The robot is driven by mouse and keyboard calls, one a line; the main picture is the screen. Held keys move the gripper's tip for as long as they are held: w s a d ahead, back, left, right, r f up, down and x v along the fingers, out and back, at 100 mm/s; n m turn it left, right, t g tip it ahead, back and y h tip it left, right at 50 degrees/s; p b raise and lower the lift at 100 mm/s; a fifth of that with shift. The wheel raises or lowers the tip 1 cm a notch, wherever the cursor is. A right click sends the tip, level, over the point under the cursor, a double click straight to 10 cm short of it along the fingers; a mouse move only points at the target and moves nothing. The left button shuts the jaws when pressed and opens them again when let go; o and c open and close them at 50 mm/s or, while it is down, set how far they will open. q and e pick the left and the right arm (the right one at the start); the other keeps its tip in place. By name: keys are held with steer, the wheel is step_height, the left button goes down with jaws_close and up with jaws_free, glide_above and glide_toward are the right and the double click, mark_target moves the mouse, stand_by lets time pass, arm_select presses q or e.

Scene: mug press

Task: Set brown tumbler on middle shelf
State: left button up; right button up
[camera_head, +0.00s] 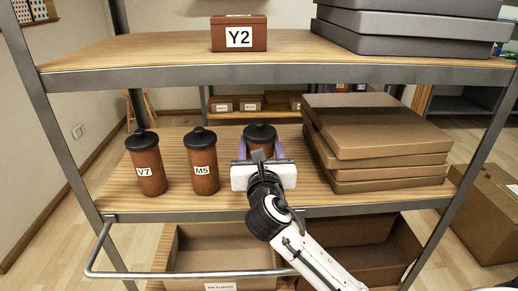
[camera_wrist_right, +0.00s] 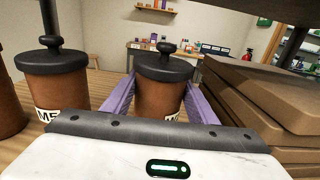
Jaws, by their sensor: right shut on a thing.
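A brown tumbler (camera_head: 260,140) with a black knobbed lid is at the middle shelf (camera_head: 235,204), between the labelled tumblers and the stacked boxes. In the right wrist view this tumbler (camera_wrist_right: 162,90) stands upright between the purple fingers. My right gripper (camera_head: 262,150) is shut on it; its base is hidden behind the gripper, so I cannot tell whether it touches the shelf. Two like tumblers stand to its left, one marked V7 (camera_head: 147,165) and one marked M5 (camera_head: 202,165). The M5 tumbler (camera_wrist_right: 55,85) is close beside the left finger. My left gripper is not in view.
Stacked brown boxes (camera_head: 375,140) fill the right of the middle shelf, close to my right gripper. The upper shelf (camera_head: 150,58) holds a Y2 box (camera_head: 238,34) and grey boxes (camera_head: 410,30). Open bins (camera_head: 215,250) are below, with a metal rail (camera_head: 180,273) in front.

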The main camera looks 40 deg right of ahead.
steer(key=shift+f, duration=0.35)
steer(key=o, duration=1.6)
steer(key=shift+f, duration=0.1)
steer(key=shift+c, duration=0.2)
steer(key=v, duration=1.2)
